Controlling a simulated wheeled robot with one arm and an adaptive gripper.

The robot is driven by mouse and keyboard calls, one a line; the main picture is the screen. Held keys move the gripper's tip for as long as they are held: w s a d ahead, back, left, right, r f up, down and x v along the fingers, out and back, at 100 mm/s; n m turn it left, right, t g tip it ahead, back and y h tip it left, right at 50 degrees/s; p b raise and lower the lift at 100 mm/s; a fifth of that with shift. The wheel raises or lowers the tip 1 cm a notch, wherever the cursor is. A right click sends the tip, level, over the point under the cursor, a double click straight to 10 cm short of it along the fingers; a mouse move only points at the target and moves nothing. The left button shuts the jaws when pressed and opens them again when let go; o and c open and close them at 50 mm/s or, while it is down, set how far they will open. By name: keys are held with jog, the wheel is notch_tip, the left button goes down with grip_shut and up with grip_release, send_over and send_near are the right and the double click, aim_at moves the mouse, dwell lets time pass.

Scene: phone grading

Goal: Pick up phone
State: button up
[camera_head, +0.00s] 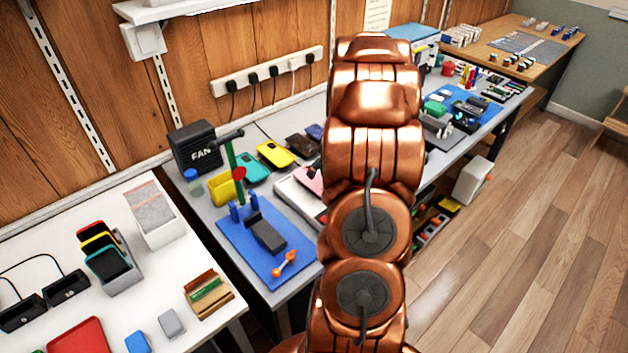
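Several phone-like things are in view, and I cannot tell which one the task means. Phones in red, yellow and teal cases stand tilted in a grey rack (124,284) on the white table at left. A yellow phone-shaped thing (275,154) and a teal one (252,168) lie flat on the grey bench. A dark slab (268,236) lies on the blue mat (262,266). A pink-topped item is partly hidden behind my copper arm. The arm rises through the middle of the view, and my gripper does not show.
A black fan box (193,148) stands at the bench's back left. A red tray (77,337), a brown open box (208,294) and a white bin (156,218) sit on the white table (150,300). A gap separates the tables. The wooden floor at right is mostly clear.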

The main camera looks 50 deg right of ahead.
aim_at(314, 180)
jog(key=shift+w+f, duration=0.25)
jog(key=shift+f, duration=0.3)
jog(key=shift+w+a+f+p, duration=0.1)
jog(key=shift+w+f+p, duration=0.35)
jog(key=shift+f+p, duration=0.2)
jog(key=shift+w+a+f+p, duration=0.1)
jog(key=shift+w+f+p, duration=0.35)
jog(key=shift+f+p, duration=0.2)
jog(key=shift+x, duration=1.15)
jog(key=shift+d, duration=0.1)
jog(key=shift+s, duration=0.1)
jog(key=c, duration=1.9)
